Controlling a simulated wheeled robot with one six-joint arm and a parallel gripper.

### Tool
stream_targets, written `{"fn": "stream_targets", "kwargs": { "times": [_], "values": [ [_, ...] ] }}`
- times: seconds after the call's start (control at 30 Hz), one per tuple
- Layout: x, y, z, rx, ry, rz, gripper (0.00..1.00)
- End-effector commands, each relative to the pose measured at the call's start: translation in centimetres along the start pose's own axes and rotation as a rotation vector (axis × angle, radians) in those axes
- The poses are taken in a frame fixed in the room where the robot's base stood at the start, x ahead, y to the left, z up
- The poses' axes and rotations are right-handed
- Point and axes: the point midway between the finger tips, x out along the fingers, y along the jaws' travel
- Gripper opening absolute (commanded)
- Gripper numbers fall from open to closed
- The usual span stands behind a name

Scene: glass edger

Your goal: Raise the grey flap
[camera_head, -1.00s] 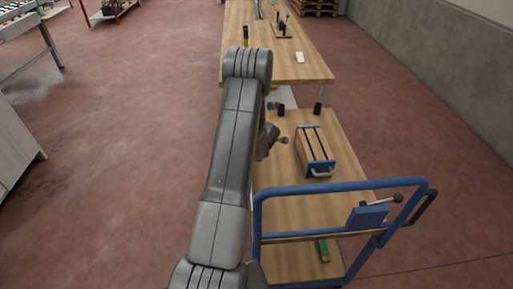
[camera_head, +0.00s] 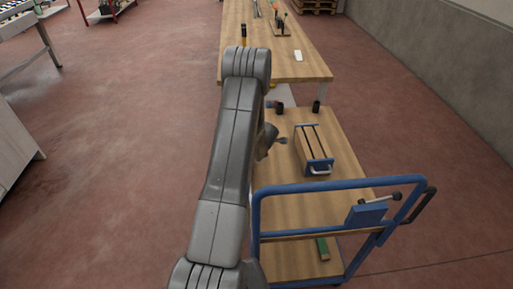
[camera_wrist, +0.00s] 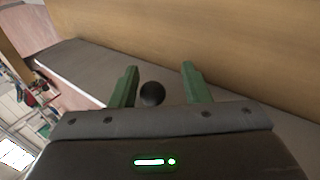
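In the wrist view a long grey panel (camera_wrist: 75,68), which looks like the grey flap, runs beside a wooden surface. A dark round knob (camera_wrist: 152,94) shows in front of it, between the green fingers of my gripper (camera_wrist: 158,82). The fingers are apart and neither visibly touches the knob; I cannot tell how deep it sits between them.
A wooden-topped trolley (camera_head: 283,213) with a blue handle frame (camera_head: 340,186) stands right of my arm. It carries a box with a blue frame (camera_head: 313,150). A wooden workbench (camera_head: 283,62) stands beyond it. Red floor is open left and right.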

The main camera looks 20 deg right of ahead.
Motion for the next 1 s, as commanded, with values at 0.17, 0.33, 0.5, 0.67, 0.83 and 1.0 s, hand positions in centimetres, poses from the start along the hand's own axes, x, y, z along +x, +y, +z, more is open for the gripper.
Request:
{"fn": "stream_targets", "kwargs": {
  "times": [0.17, 0.33, 0.5, 0.67, 0.83, 1.0],
  "values": [
    [-0.2, 0.3, 0.0, -0.001, 0.000, 0.005, 0.43],
    [-1.6, 0.5, 0.1, 0.000, -0.001, 0.008, 0.43],
    [-4.6, 0.5, 0.1, -0.001, -0.001, 0.009, 0.43],
    [-7.9, 0.4, 0.1, -0.001, -0.001, 0.007, 0.43],
    [-11.1, 0.2, 0.1, 0.000, -0.001, 0.005, 0.43],
    [-13.2, 0.2, 0.1, 0.000, -0.001, 0.003, 0.43]
  ]
}}
